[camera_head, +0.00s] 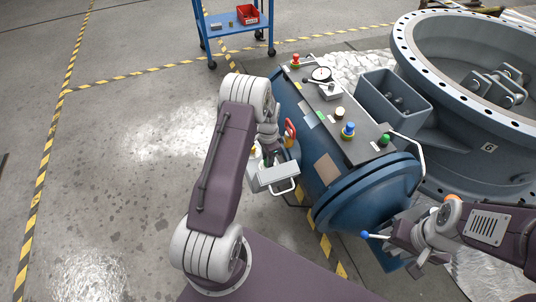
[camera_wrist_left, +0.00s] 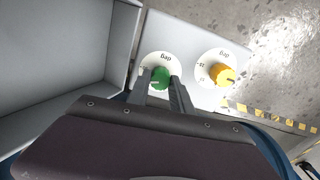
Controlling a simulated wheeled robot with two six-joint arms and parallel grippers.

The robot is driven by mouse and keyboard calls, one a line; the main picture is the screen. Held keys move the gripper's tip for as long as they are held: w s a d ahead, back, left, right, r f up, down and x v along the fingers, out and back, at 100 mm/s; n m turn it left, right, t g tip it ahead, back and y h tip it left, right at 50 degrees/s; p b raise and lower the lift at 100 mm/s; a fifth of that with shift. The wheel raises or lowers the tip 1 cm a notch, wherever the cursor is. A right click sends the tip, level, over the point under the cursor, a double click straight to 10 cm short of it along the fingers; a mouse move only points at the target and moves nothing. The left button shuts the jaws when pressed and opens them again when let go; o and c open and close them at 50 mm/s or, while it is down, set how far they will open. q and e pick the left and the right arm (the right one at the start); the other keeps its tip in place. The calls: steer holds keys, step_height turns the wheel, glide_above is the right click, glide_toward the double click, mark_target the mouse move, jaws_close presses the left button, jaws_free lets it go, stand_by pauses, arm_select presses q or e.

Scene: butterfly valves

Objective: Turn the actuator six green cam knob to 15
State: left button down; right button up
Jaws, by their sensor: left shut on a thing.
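The green cam knob (camera_wrist_left: 160,77) sits on a white round dial marked "deg" on a pale panel, in the left wrist view. My left gripper (camera_wrist_left: 159,80) has its two fingers on either side of the knob and is shut on it. The dial's numbers around the green knob are too small or covered to read. A yellow knob (camera_wrist_left: 224,75) on its own dial stands to the right. In the head view the green knob is hidden, and the grey box (camera_head: 271,178) shows beside my left arm. My right gripper (camera_head: 402,238) is at the lower right; its jaws are unclear.
A blue cylinder body (camera_head: 325,175) carries a dark top panel with several coloured knobs and a gauge (camera_head: 321,74). A blue-tipped lever (camera_head: 365,235) is by my right gripper. A large grey flanged ring (camera_head: 470,130) stands right. A blue cart (camera_head: 237,30) is at the back.

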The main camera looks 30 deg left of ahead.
arm_select(q)
steer(key=n+p, duration=0.2)
steer(key=shift+r+n, duration=0.25)
steer(key=shift+n, duration=0.15)
steer(key=n+p, duration=0.2)
steer(key=n, duration=0.1)
steer(key=shift+n, duration=0.3)
steer(key=n+p, duration=0.2)
steer(key=n, duration=0.1)
steer(key=shift+f+n, duration=0.1)
steer(key=shift+n, duration=0.2)
steer(key=n+p, duration=0.1)
steer(key=n, duration=0.3)
steer(key=shift+a+n+p, duration=0.1)
steer(key=shift+n+p, duration=0.2)
steer(key=shift+p, duration=0.05)
steer(key=n+p, duration=0.1)
steer(key=n, duration=0.3)
steer(key=shift+n, duration=0.3)
steer(key=n, duration=0.4)
steer(key=shift+f+p, duration=0.1)
steer(key=shift+p, duration=0.25)
steer(key=n, duration=0.5)
steer(key=shift+s, duration=0.1)
steer(key=shift+n+p, duration=0.35)
steer(key=shift+n, duration=1.45)
